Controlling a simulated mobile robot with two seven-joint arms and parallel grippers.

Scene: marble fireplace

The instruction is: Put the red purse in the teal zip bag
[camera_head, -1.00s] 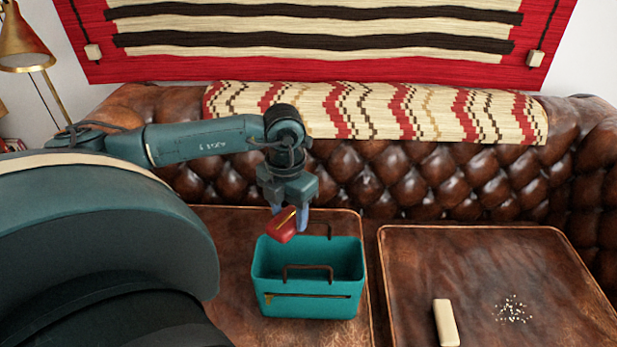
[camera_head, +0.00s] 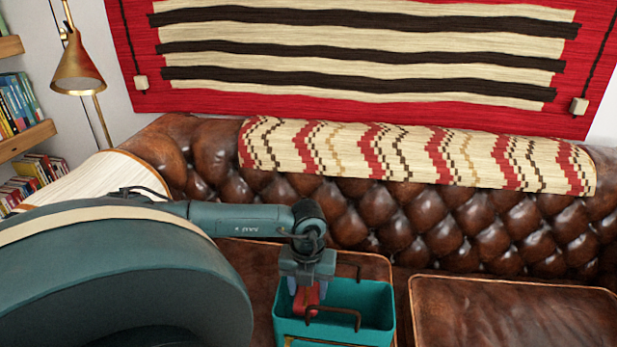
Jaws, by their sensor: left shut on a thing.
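The teal zip bag (camera_head: 378,306) stands open-topped on the brown leather sofa seat, at the bottom middle of the head view. It has brown handles, and its lower front is cut off by the frame edge. My left gripper (camera_head: 305,288) points down at the bag's left part and is shut on the red purse (camera_head: 307,300). The purse is at the bag's opening, behind the front handle. I cannot tell how deep it sits or whether it touches the bag. My right gripper is not in view.
The tufted sofa back (camera_head: 400,225) rises behind the bag, with a patterned throw (camera_head: 420,155) over its top. A second seat cushion (camera_head: 510,315) lies to the right, bare where it shows. A brass lamp (camera_head: 78,70) and bookshelves (camera_head: 25,145) stand at the left.

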